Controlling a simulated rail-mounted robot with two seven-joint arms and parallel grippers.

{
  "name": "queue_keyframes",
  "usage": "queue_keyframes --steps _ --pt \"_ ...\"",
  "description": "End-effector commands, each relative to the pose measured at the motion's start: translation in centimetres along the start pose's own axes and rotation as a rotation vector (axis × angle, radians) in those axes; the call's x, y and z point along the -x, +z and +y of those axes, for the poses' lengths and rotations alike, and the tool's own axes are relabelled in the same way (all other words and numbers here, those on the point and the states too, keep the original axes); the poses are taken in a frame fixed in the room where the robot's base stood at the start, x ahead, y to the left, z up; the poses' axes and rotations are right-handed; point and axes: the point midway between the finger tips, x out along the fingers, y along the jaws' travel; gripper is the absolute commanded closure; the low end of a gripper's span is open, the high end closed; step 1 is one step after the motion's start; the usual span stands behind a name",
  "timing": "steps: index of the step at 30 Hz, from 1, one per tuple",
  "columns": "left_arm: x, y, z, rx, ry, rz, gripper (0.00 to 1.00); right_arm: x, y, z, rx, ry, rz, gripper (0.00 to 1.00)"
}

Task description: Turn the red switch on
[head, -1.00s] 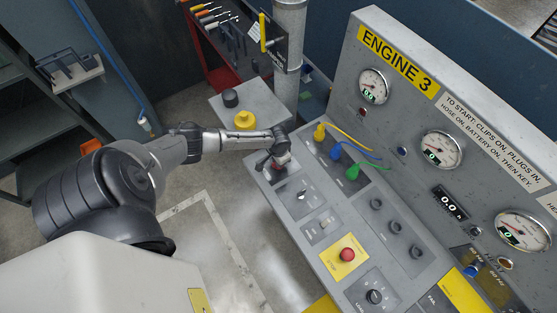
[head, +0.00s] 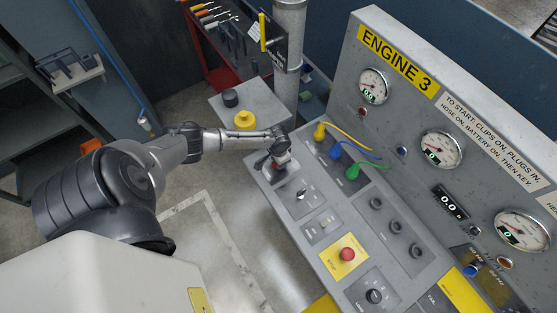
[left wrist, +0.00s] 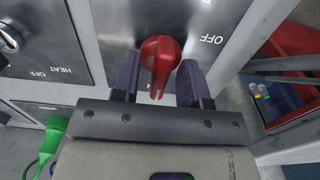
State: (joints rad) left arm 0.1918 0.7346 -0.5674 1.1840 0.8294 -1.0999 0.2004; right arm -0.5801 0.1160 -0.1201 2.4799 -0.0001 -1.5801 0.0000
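The red switch (left wrist: 160,62) is a rotary knob on a grey metal plate, with the word OFF printed beside it in the left wrist view. Its narrow handle points toward my gripper. My left gripper (left wrist: 158,82) has one dark finger on each side of the red switch. The fingers are apart, with the handle between them and gaps seen beside the handle. In the head view my left gripper (head: 279,163) is at the far left corner of the sloping console and mostly hides the switch. My right gripper is not in view.
The console (head: 290,222) carries a HEAT switch (left wrist: 10,38), a red button on a yellow plate (head: 347,254) and blue, green and yellow plugs with cables (head: 352,172). The upright ENGINE 3 panel (head: 410,120) rises behind. A small grey table (head: 265,100) stands beyond my gripper.

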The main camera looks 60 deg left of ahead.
Motion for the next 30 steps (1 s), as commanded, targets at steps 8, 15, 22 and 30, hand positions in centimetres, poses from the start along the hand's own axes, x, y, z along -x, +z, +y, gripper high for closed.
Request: queue_keyframes --steps 8,15,22,30 --pt "0.2 0.0 0.0 0.001 0.000 0.000 0.60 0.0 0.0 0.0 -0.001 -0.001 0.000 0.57" --pt "3.3 0.0 -0.1 -0.002 -0.001 0.002 0.60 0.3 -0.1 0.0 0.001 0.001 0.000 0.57" --pt "8.0 0.0 -0.1 -0.002 -0.001 0.002 0.60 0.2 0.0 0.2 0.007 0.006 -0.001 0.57" --pt "12.0 0.0 -0.1 0.000 -0.001 0.001 0.60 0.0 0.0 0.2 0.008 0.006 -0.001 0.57"
